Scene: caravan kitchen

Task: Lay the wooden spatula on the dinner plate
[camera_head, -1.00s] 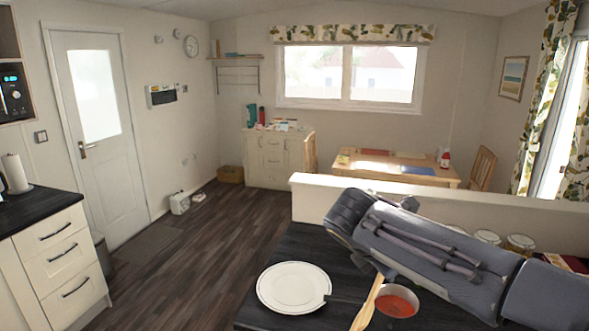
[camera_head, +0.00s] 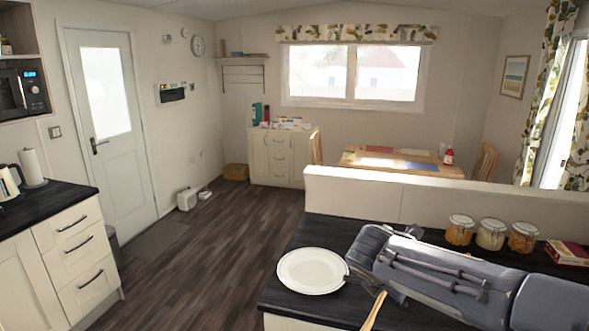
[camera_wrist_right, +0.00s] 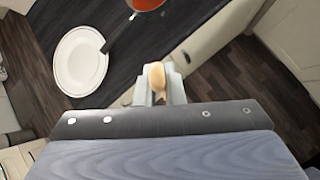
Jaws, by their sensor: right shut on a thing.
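The white dinner plate (camera_head: 312,271) lies on the dark worktop, left of my right gripper; it also shows at upper left in the wrist view (camera_wrist_right: 81,60). My right gripper (camera_wrist_right: 159,92) is shut on the wooden spatula (camera_wrist_right: 156,78), whose rounded light-wood end points up between the fingers. In the head view, part of the spatula (camera_head: 374,311) sticks out below my right gripper (camera_head: 386,288), to the right of the plate and apart from it. The rest of the spatula is hidden by the gripper and arm. My left gripper is not in view.
A saucepan with red contents (camera_wrist_right: 147,4) stands near the plate, its dark handle (camera_wrist_right: 118,32) reaching the plate's rim. Worktop front edge is close.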

